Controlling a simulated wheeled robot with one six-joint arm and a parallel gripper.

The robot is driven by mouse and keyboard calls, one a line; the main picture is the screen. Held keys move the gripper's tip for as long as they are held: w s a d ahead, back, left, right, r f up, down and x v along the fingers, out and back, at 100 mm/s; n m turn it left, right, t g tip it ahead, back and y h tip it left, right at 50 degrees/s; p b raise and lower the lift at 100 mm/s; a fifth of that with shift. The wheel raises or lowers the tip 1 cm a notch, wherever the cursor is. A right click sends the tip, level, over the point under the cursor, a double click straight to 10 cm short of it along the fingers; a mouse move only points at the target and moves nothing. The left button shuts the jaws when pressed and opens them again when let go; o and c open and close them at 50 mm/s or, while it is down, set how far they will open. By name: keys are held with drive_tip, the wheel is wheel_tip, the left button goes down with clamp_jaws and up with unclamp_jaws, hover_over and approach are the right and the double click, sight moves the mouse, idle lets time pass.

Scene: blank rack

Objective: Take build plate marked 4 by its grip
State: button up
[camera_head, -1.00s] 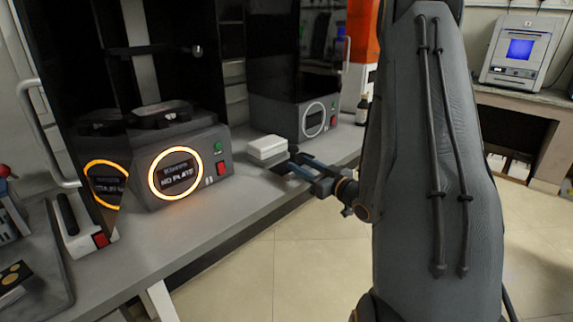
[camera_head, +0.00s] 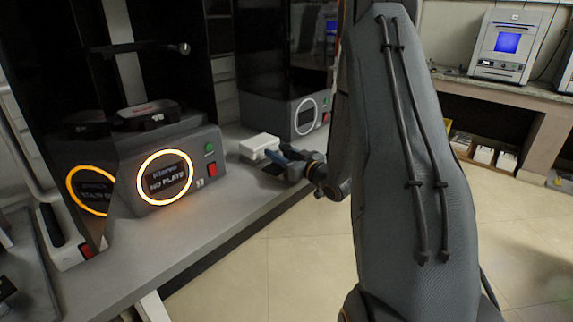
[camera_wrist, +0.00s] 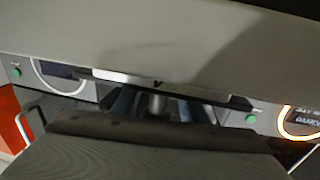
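In the head view my gripper (camera_head: 275,158) is at the bench, close beside a white block (camera_head: 259,146). The plate is mostly hidden there by the gripper.
A printer (camera_head: 165,172) with a glowing orange ring reading NO PLATE stands left of the gripper. A second printer (camera_head: 290,117) with a white ring stands behind. The bench front (camera_head: 225,215) is clear. A desktop machine (camera_head: 505,46) is far right.

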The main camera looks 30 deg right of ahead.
drive_tip(key=shift+w, duration=0.3)
clamp_jaws()
drive_tip(key=shift+r, duration=0.15)
